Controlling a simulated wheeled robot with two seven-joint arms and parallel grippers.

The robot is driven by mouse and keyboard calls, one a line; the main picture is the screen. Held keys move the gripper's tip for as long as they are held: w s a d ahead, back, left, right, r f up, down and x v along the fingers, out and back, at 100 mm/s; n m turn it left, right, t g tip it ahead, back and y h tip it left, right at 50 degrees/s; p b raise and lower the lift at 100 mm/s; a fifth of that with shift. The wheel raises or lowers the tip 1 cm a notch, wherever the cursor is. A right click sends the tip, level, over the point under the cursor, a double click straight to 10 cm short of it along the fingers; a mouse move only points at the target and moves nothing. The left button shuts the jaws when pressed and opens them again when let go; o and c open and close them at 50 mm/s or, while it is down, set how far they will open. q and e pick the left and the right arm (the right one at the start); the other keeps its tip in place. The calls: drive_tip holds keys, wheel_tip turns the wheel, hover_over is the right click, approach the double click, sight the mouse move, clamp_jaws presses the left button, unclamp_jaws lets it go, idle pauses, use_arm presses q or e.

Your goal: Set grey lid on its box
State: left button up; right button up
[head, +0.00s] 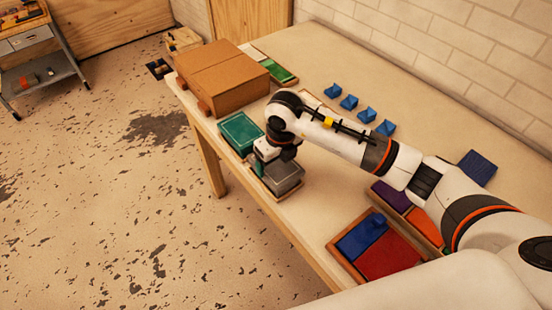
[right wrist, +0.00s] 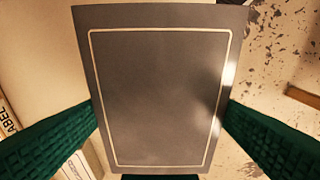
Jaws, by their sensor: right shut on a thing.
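The grey lid (right wrist: 160,90) is a flat dark grey plate with a pale line around its border. It fills the middle of the right wrist view between the two green fingers of my right gripper (right wrist: 158,130). In the head view my right gripper (head: 272,166) points down at the table's front edge, shut on the lid. A grey block shape (head: 287,178) shows just under and beside the fingers, where the lid and its box overlap. I cannot tell whether the lid touches the box, which is hidden in the wrist view. My left gripper is out of view.
A teal box (head: 240,132) stands close behind the gripper along the table edge. Several blue pieces (head: 349,102) lie on the table's far side.

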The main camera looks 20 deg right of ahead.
drive_tip(key=shift+f+b, duration=0.3)
drive_tip(key=shift+f, duration=0.05)
drive_tip(key=o, duration=0.9)
